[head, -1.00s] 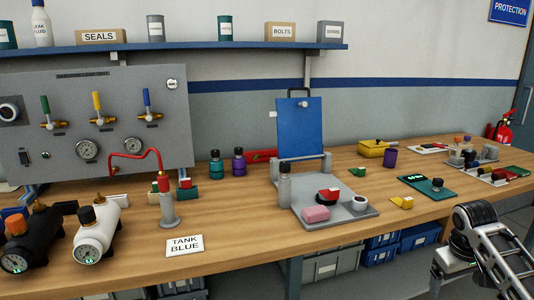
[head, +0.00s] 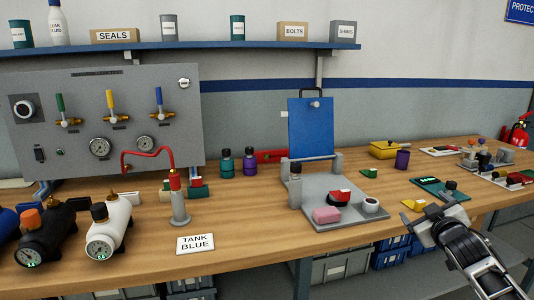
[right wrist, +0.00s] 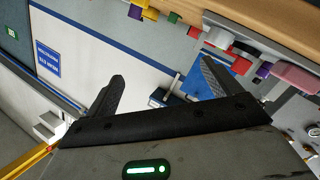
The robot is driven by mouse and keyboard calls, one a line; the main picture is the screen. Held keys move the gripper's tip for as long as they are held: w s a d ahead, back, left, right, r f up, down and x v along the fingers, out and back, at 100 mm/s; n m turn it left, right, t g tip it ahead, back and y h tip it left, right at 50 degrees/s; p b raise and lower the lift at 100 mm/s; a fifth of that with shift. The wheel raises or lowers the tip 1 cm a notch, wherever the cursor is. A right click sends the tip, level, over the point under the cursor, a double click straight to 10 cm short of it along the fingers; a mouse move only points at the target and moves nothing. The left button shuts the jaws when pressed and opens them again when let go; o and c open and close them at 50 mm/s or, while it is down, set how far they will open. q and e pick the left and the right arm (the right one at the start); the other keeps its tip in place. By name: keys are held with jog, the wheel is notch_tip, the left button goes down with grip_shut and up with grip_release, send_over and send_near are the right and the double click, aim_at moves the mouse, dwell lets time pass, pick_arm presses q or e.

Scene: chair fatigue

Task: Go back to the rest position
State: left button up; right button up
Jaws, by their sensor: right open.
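My right gripper (head: 428,221) is at the front edge of the wooden workbench (head: 262,230) on the right side of the head view. In the right wrist view its two dark fingers (right wrist: 160,88) stand wide apart with nothing between them. Beyond the fingers the tilted wrist view shows the wall and the bench edge. My left gripper does not show in either view.
A grey tray (head: 336,208) with a pink block (head: 326,215) and a yellow wedge (head: 412,205) lie left of the gripper. A teal device (head: 440,189) lies just behind it. Blue bins (head: 392,250) stand under the bench. A fire extinguisher (head: 519,132) stands far right.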

jog(key=s+a+f+g+y, duration=0.2)
jog(key=s+a+f, duration=0.5)
jog(key=a+f, duration=0.25)
jog(key=s+a+f+g+y, duration=0.1)
jog(key=s+a+f+y, duration=0.2)
jog(key=s+a+f, duration=0.6)
jog(key=s+a+f+g+y, duration=0.1)
jog(key=s+a+f, duration=0.2)
jog(key=s+a, duration=0.3)
jog(key=s+a+f+m+g+y, duration=0.1)
jog(key=s+a, duration=0.4)
jog(key=s, duration=0.6)
notch_tip(320, 180, down, 2)
jog(key=shift+a+f+m+g, duration=0.1)
jog(key=shift+a+m+g, duration=0.25)
jog(key=shift+g, duration=0.15)
